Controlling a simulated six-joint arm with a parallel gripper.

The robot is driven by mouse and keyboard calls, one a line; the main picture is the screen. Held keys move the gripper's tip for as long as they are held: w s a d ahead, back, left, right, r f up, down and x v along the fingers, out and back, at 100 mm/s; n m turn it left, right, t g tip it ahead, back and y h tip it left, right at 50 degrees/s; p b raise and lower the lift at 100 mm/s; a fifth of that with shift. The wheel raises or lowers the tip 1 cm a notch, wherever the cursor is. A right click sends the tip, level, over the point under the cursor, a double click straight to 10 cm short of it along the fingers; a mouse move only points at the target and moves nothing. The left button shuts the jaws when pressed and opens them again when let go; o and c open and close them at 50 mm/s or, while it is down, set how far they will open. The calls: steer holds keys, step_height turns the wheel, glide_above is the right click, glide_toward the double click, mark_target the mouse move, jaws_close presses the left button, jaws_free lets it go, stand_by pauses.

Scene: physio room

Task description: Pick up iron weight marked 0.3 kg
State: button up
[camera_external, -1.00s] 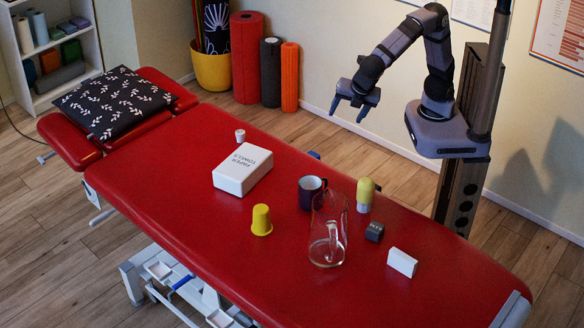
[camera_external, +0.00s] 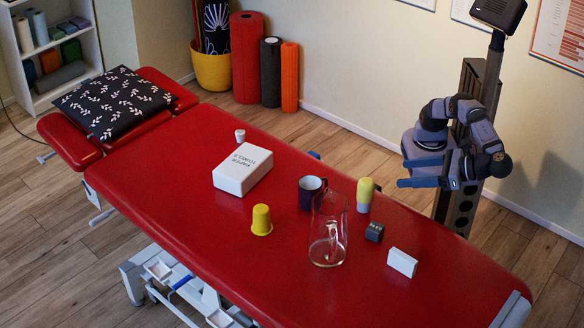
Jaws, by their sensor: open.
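The iron weight (camera_external: 374,232) is a small dark grey block with light marking on one face, too small to read clearly. It sits on the red treatment table, right of the glass pitcher and left of a white block. My gripper (camera_external: 412,172) is open and empty. It is beyond the table's far edge, above and to the right of the weight, with its fingers pointing left and well apart from every object.
Close around the weight stand a glass pitcher (camera_external: 328,232), a yellow-topped bottle (camera_external: 364,194), a dark mug (camera_external: 311,192) and a white block (camera_external: 402,263). A yellow cup (camera_external: 261,220), a paper towels box (camera_external: 243,169) and a small white cup (camera_external: 240,135) stand farther left. The table's (camera_external: 440,293) front right is clear.

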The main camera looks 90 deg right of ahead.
steer(key=s, duration=0.1)
glide_toward(380, 228)
steer(key=shift+x, duration=4.75)
steer(key=c, duration=1.5)
